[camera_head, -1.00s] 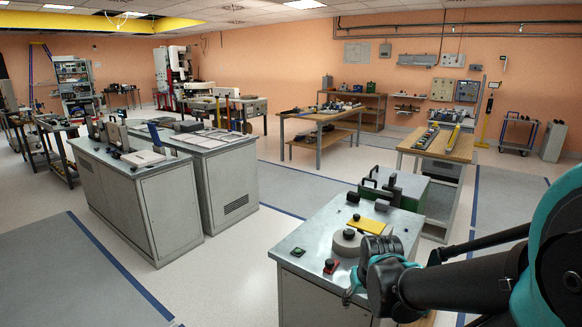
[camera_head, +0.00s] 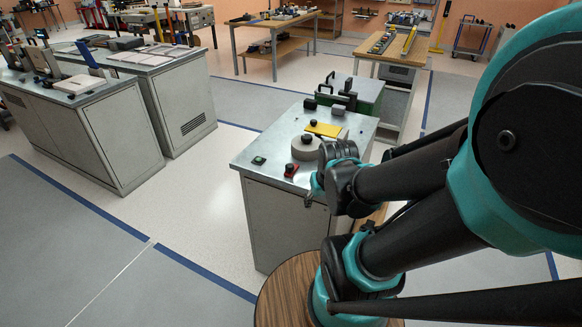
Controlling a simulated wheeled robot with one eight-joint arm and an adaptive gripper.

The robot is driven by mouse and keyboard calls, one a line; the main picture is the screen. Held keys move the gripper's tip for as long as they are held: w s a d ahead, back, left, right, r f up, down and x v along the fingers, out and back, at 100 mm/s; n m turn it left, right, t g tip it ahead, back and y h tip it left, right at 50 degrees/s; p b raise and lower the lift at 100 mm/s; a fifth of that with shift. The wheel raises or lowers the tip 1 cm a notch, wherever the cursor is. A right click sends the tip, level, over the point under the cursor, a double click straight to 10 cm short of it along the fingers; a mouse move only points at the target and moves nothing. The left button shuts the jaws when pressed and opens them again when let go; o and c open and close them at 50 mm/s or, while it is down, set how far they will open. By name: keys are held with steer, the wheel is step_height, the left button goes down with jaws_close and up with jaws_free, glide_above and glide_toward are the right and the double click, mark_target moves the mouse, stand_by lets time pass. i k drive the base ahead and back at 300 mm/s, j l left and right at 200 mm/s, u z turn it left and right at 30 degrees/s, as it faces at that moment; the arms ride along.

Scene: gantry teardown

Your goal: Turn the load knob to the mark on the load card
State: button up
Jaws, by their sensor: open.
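A steel-topped cabinet (camera_head: 250,146) stands in the middle. On it is a round grey disc (camera_head: 303,152) with a black knob (camera_head: 308,138) on top, the likeliest load knob. A plain yellow card or plate (camera_head: 324,129) lies just behind it, perhaps the load card; no mark or lettering is readable. My arm comes in from the right, and its dark links with teal joints cover the cabinet's right front, close to the disc in the picture. I cannot make out my gripper or its fingers.
A red-based knob (camera_head: 291,170) and a green button (camera_head: 258,160) sit on the cabinet's front part. Black handles (camera_head: 345,95) stand behind. A round wooden top (camera_head: 285,292) is below my arm. A longer grey cabinet (camera_head: 75,135) stands left, with open floor between.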

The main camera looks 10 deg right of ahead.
mark_target(307, 138)
steer(key=j+z, duration=0.1)
steer(key=z, duration=0.3)
steer(key=j+z, duration=0.1)
steer(key=z, duration=0.25)
steer(key=i+j+z, duration=0.1)
steer(key=z, duration=0.3)
steer(key=j+z, duration=0.1)
steer(key=z, duration=0.3)
steer(key=k+j+z, duration=0.1)
steer(key=j+z, duration=0.15)
steer(key=j, duration=0.2)
steer(key=k+j+z, duration=0.2)
steer(key=j, duration=0.3)
steer(key=j+z, duration=0.25)
steer(key=j, duration=0.2)
steer(key=k+j+z, duration=0.45)
steer(key=j, duration=0.25)
steer(key=k+j, duration=0.35)
steer(key=j, duration=0.15)
steer(key=k+j, duration=0.3)
steer(key=j, duration=0.15)
steer(key=i+j+u, duration=0.3)
steer(key=k+j, duration=0.05)
